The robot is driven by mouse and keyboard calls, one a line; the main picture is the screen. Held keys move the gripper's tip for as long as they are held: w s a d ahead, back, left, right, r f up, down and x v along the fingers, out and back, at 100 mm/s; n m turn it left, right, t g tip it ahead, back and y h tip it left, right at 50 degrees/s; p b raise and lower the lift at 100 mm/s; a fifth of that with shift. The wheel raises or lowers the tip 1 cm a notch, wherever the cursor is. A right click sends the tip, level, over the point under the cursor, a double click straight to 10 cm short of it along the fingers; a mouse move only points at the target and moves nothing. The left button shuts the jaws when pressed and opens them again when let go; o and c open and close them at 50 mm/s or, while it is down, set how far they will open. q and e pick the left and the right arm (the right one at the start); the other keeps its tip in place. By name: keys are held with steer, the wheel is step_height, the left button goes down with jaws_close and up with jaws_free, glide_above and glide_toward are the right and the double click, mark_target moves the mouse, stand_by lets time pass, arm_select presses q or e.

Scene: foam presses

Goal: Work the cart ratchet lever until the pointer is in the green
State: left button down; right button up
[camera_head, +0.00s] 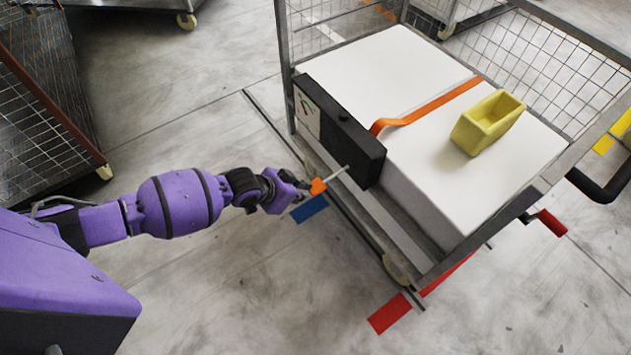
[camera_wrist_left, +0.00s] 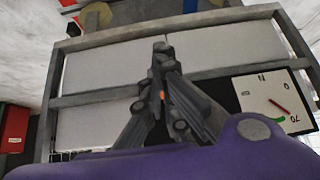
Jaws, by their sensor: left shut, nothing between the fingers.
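The ratchet lever (camera_head: 338,175) is a thin pale rod with an orange grip (camera_head: 318,186), sticking out of the black box on the cart's side. My left gripper (camera_head: 301,187) is right at the orange grip, shut with nothing held. In the left wrist view its fingers (camera_wrist_left: 161,50) are together, and a bit of orange (camera_wrist_left: 161,95) shows between the finger links. The gauge (camera_head: 306,111) is a white dial on the black box (camera_head: 345,135). In the left wrist view the dial (camera_wrist_left: 262,92) has a red pointer and a green arc; the pointer appears outside the green. My right gripper is out of view.
The wire-sided cart (camera_head: 440,268) holds a white foam block (camera_head: 425,165) with an orange strap (camera_head: 430,108) and a yellow bin (camera_head: 487,122) on top. A red-handled crank (camera_head: 551,222) projects at right. Another mesh cart (camera_head: 45,125) stands left. Floor between is clear.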

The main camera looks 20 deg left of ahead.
arm_select(q)
steer(key=v, duration=1.2)
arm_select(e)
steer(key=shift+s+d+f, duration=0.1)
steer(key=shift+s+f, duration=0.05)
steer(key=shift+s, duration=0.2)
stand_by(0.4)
